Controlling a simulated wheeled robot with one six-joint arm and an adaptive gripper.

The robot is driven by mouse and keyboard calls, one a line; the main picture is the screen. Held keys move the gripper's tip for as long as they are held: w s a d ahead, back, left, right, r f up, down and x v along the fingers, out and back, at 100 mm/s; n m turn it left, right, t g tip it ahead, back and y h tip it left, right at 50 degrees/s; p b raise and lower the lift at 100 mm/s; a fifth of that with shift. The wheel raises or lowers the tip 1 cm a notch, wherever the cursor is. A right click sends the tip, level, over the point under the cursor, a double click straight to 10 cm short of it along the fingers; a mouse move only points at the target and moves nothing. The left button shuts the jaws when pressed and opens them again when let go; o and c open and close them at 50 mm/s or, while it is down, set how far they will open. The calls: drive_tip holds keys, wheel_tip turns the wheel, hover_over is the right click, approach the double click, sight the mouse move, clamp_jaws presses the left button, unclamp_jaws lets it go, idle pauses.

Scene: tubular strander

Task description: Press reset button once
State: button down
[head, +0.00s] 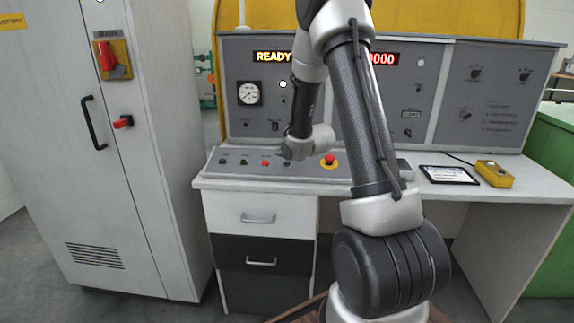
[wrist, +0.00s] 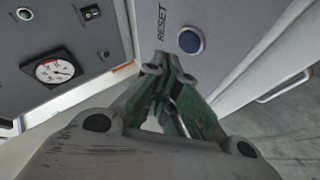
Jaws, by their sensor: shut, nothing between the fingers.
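The reset button (wrist: 190,40) is a round blue button with a pale rim on the grey panel in the wrist view. The word RESET is printed beside it, to its left. My gripper (wrist: 165,65) is shut and empty, its fingertips just below and left of the button in the picture. Whether the tips touch the panel I cannot tell. In the head view my wrist hangs over the desk's sloped button panel (head: 233,175); my fingers and the reset button are not clearly visible there.
A red mushroom button on a yellow base (head: 329,161) sits right of my wrist. A red button (head: 264,163) and darker ones lie to the left. A dial gauge (head: 249,94) and a lit READY display (head: 273,57) are on the upright panel. A tablet (head: 449,175) and yellow box (head: 495,173) lie right.

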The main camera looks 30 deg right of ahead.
drive_tip(key=r, duration=0.2)
drive_tip(key=s+r, duration=0.1)
drive_tip(key=shift+a+r, duration=0.3)
drive_tip(key=shift+r, duration=0.1)
idle(0.5)
drive_tip(key=s+f+m+g, duration=0.1)
drive_tip(key=s+f, duration=0.1)
drive_tip(key=s+d+f+m+g, duration=0.1)
drive_tip(key=s+f+m+g, duration=0.1)
drive_tip(key=s+f, duration=0.1)
drive_tip(key=s+f+m+g, duration=0.1)
drive_tip(key=s+f, duration=0.1)
drive_tip(key=s, duration=0.1)
drive_tip(key=shift+d+f+g+h, duration=0.15)
drive_tip(key=shift+d+g+h, duration=0.1)
drive_tip(key=shift+g+h, duration=0.15)
drive_tip(key=s+a+r+m+g, duration=0.1)
drive_tip(key=s+a+r+m, duration=0.1)
drive_tip(key=s+r, duration=0.5)
drive_tip(key=s+a+r+m, duration=0.3)
drive_tip(key=s+r, duration=0.4)
drive_tip(key=s, duration=0.7)
drive_tip(key=s+a+r+m+g, duration=0.1)
drive_tip(key=s+a+r, duration=0.4)
drive_tip(key=s, duration=0.5)
wheel_tip(320, 180, up, 2)
drive_tip(key=shift+s+r+m+g+y, duration=0.3)
drive_tip(key=shift+s+m+y, duration=0.1)
drive_tip(key=shift+m, duration=0.3)
